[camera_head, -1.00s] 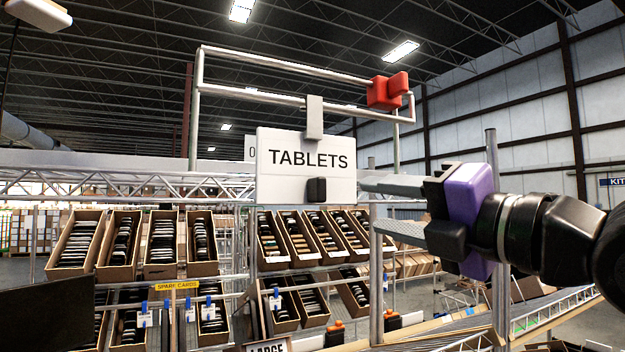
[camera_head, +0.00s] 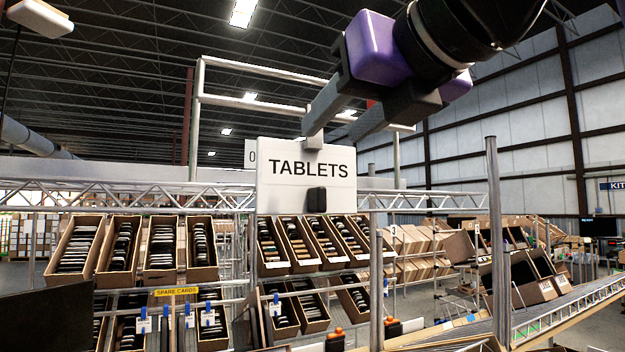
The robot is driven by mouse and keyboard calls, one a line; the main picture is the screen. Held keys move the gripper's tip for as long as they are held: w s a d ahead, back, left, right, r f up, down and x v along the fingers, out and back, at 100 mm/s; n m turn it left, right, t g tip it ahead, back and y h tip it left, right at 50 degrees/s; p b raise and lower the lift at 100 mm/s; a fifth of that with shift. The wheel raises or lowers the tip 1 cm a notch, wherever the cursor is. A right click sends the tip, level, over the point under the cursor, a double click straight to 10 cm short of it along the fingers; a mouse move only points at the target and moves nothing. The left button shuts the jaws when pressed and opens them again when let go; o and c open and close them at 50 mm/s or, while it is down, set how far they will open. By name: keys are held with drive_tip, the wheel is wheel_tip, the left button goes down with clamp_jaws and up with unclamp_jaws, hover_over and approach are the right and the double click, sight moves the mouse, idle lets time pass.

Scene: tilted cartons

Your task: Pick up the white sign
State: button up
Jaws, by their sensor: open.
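The white sign (camera_head: 283,193) reads "TABLETS" in black and hangs upright near the middle of the view. A small dark block (camera_head: 316,200) is on its lower right face. My gripper (camera_head: 338,134) comes down from the upper right with its two long grey fingers apart. One fingertip shows in front of the sign's hanger, just above the sign's top edge. The other finger lies farther right. The hanger is mostly hidden behind the finger. I cannot tell whether the fingers touch the hanger or the sign.
A metal rail frame (camera_head: 262,70) stands above and behind the sign. A truss beam (camera_head: 130,182) crosses behind it. Shelves with tilted cartons (camera_head: 118,250) are below and left. An upright post (camera_head: 497,240) stands at right. A dark panel (camera_head: 45,315) fills the lower left.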

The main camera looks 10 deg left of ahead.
sight(315, 146)
drive_tip(key=p+x, duration=0.1)
drive_tip(key=x, duration=0.4)
drive_tip(key=shift+w, duration=0.1)
clamp_jaws()
idle(1.3)
